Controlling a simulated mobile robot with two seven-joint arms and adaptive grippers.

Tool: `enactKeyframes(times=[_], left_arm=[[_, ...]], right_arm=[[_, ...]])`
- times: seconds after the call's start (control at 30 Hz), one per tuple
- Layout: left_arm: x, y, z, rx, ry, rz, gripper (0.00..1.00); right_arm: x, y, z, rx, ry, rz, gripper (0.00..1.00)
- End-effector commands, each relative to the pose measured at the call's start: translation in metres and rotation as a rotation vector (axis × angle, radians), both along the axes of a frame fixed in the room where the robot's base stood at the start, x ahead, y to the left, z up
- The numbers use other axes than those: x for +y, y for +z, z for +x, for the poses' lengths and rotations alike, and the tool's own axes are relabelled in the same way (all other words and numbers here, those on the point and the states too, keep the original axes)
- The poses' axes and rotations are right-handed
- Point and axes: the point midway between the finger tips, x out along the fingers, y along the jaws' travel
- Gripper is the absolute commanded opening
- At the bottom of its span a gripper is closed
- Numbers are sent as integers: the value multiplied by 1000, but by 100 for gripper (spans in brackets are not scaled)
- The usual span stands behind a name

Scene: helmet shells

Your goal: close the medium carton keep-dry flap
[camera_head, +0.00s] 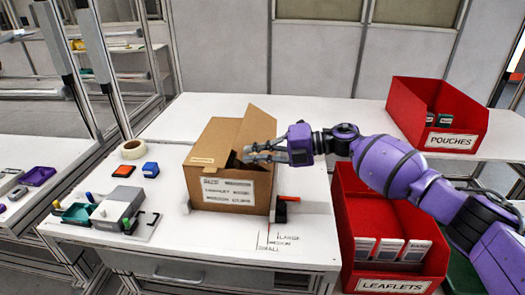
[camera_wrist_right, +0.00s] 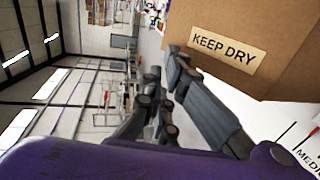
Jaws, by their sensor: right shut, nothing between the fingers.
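The medium carton (camera_head: 237,192) is an open brown box on the white bench, with labels on its front. A tall brown flap (camera_head: 259,128) stands up at its back right. The KEEP DRY label (camera_wrist_right: 229,48) shows on a brown carton panel in the right wrist view; I cannot tell which flap or side that is. My right gripper (camera_head: 247,154) reaches in from the right over the carton's open top, in front of the upright flap. Its fingers (camera_wrist_right: 163,75) are shut and empty, beside the labelled panel; contact is unclear. My left gripper is not in view.
A red LEAFLETS bin (camera_head: 345,225) stands right of the bench, and a red POUCHES bin (camera_head: 408,117) behind it. A tape roll (camera_head: 133,149), a blue block (camera_head: 150,169) and a grey device (camera_head: 118,205) lie left of the carton. The bench front is mostly clear.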

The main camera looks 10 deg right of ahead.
Motion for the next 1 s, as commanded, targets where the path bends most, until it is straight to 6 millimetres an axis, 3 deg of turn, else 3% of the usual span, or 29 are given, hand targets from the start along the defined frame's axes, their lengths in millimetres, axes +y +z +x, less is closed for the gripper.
enactKeyframes(times=[0.2, 0.6, 1.0], left_arm=[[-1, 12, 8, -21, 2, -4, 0], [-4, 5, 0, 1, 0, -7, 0], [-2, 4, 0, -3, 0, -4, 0]], right_arm=[[17, -5, 5, 35, 1, -141, 0], [36, -35, 10, 39, -1, -133, 0], [43, -48, 12, 38, 0, -133, 0]])
